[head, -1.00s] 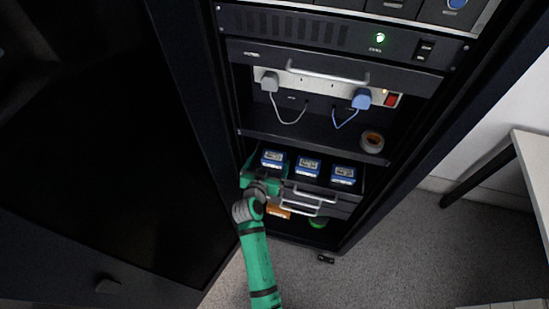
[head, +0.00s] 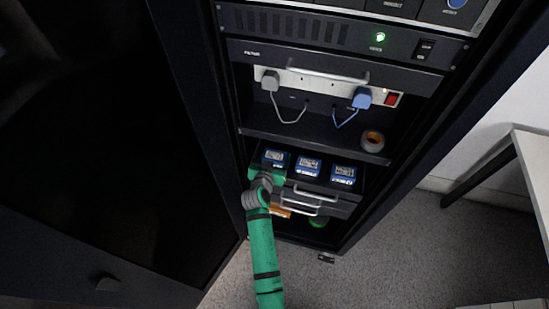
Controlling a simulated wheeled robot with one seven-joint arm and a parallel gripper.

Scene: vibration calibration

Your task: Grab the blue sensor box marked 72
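Three blue boxes with pale labels sit in a row in an open drawer of the rack: a left box (head: 274,157), a middle box (head: 308,166) and a right box (head: 343,174). The label numbers are too small to read, so I cannot tell which is marked 72. My gripper (head: 268,172) is at the left end of the drawer, at the near side of the left box.
Drawer handles (head: 305,200) stick out just right of my wrist. A shelf above holds a tape roll (head: 372,141) and a power strip (head: 325,84) with two plugs. An orange item (head: 281,212) and a green item (head: 318,221) lie below. A dark door panel stands left.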

